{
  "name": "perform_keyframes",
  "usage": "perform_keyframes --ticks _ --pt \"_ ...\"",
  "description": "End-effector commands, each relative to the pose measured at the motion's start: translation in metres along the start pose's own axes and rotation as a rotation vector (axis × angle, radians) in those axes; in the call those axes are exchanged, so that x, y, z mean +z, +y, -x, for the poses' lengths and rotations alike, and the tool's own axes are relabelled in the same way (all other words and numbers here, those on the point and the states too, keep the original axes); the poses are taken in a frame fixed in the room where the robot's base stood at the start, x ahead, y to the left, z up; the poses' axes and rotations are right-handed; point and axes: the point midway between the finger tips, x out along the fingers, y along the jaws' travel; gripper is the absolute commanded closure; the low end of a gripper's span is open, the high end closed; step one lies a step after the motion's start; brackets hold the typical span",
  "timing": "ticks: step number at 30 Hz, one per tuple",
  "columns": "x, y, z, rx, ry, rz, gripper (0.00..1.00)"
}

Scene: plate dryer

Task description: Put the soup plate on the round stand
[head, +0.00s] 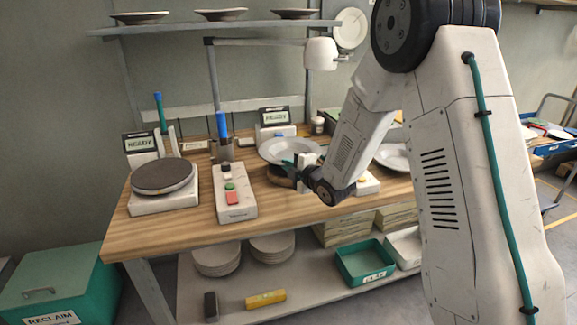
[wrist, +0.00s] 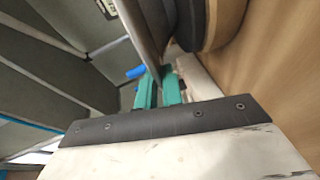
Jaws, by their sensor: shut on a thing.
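The soup plate (head: 288,148) is white, wide-rimmed and roughly level over the table's middle. My gripper (head: 291,163) is shut on its near right rim. In the wrist view the plate (wrist: 146,28) shows edge-on between the green fingertips of my gripper (wrist: 161,88). Just below the plate is a round stand (head: 280,178), with a dark pad and tan wood; it also shows in the wrist view (wrist: 228,22). The plate hides most of its top. Whether plate and stand touch, I cannot tell.
A dark turntable (head: 163,175) on a white base stands at the table's left. A button box (head: 234,191) is between it and the stand. Another pale plate (head: 391,156) lies to the right, partly behind my arm. A lamp (head: 320,54) hangs above.

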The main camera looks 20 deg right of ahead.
Motion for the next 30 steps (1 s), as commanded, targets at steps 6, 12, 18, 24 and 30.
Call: perform_keyframes --ticks 6,12,18,24,30 --pt "0.001 -0.001 0.0 0.0 -0.001 0.0 0.7" --pt "0.001 0.001 0.001 0.001 -0.002 0.0 0.7" --pt "0.002 0.001 0.025 -0.001 -0.003 0.0 0.7" --pt "0.002 0.002 0.069 0.0 -0.004 -0.001 0.7" --pt "0.002 0.001 0.104 0.0 -0.003 -0.001 0.7"
